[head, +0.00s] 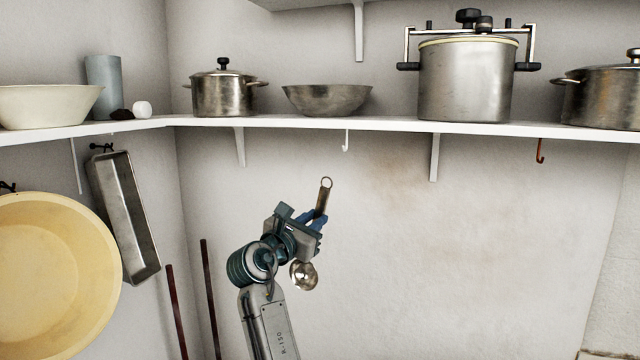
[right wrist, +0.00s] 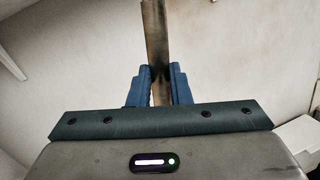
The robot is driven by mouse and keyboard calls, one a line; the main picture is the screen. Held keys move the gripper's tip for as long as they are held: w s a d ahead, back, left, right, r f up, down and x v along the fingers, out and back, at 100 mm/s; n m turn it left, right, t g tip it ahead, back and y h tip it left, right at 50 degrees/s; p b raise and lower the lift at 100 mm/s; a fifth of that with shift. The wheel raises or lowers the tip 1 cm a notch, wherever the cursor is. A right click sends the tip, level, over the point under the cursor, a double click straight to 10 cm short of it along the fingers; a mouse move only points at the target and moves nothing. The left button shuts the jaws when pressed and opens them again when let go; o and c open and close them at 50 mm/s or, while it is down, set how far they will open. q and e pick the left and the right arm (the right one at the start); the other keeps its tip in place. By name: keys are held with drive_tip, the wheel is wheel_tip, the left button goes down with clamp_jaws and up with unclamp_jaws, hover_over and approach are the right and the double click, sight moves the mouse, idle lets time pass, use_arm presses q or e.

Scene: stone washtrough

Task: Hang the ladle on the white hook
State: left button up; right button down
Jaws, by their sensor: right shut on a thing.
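The ladle (head: 304,275) has a steel bowl, a dark handle and a ring at its top end. My right gripper (head: 316,219) is shut on the handle, with the ring (head: 326,183) up and the bowl hanging below. The handle leans slightly right. In the right wrist view the handle (right wrist: 156,40) stands between the blue fingers (right wrist: 160,86). The white hook (head: 345,141) hangs under the shelf edge, above and a little right of the ring, clearly apart from it in the picture. My left gripper is not in view.
The white shelf (head: 390,126) carries pots and bowls. White brackets (head: 435,157) and (head: 240,146) stand on either side of the white hook. An orange-brown hook (head: 540,151) hangs farther right. A metal pan (head: 128,215) and yellow basin (head: 50,275) hang at left.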

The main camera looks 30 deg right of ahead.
wheel_tip(320, 180, up, 7)
drive_tip(key=s+m+g+h, duration=0.1)
drive_tip(key=s, duration=0.1)
drive_tip(key=shift+d+h+p, duration=0.25)
drive_tip(key=shift+h+p, duration=0.05)
drive_tip(key=shift+p, duration=0.05)
drive_tip(key=w+d+f, duration=0.1)
drive_tip(key=w+d, duration=0.5)
drive_tip(key=d, duration=0.1)
drive_tip(key=shift+w+d+f+p, duration=0.15)
drive_tip(key=shift+w+f+p, duration=0.1)
drive_tip(key=shift+p, duration=0.1)
idle(0.8)
idle(0.4)
